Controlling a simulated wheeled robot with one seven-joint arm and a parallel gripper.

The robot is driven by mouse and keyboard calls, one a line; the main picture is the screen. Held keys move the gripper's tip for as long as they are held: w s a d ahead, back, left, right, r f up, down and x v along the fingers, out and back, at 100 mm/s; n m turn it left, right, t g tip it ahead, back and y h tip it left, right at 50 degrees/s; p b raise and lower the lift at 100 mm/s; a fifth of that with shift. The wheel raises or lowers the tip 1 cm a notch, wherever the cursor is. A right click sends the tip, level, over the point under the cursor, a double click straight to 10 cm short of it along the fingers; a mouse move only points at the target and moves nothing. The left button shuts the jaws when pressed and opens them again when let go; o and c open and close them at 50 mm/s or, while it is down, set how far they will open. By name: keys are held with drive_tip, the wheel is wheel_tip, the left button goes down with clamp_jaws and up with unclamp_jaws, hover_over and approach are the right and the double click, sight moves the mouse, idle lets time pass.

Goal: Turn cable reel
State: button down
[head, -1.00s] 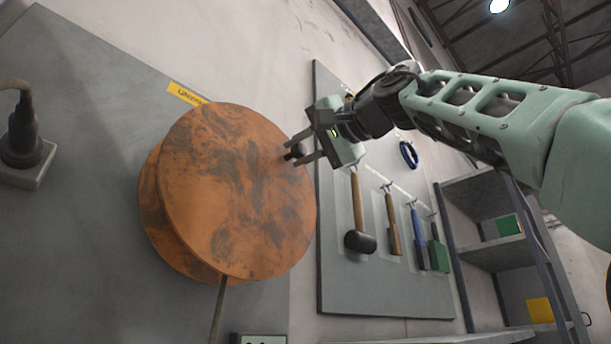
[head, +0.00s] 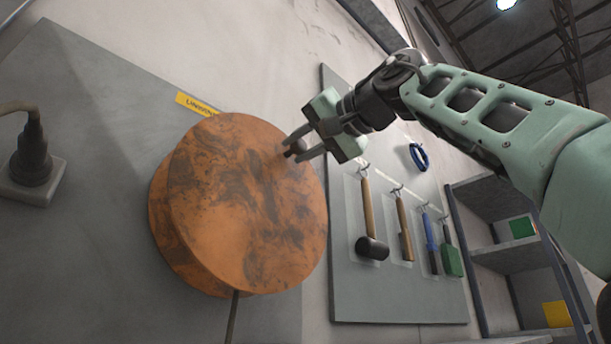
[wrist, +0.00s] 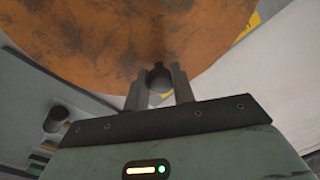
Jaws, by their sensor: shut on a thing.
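The cable reel is a large round orange-brown disc (head: 240,215) with dark stains, mounted on a grey wall panel, with a cable (head: 232,318) hanging from its underside. A small dark knob (head: 293,151) stands out from its face near the upper right edge. My gripper (head: 300,146) reaches in from the right and is shut on this knob. In the wrist view the knob (wrist: 158,78) sits between the two fingers, and the reel (wrist: 130,35) fills the top of the picture.
A yellow label (head: 196,103) is on the panel above the reel. A plugged-in socket (head: 30,175) is at the left. A tool board (head: 400,290) with hanging hammers and other tools is to the right, with shelves (head: 510,255) beyond it.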

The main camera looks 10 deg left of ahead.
drive_tip(key=shift+s+a+n, duration=0.2)
drive_tip(key=shift+a+n, duration=0.1)
drive_tip(key=shift+n, duration=0.1)
drive_tip(key=shift+f, duration=0.1)
drive_tip(key=c, duration=1.2)
unclamp_jaws()
drive_tip(key=shift+s+d, duration=0.1)
drive_tip(key=shift+d, duration=0.05)
drive_tip(key=b+v, duration=0.6)
drive_tip(key=v, duration=1.1)
drive_tip(key=shift+d+b, duration=0.1)
drive_tip(key=shift+b, duration=0.3)
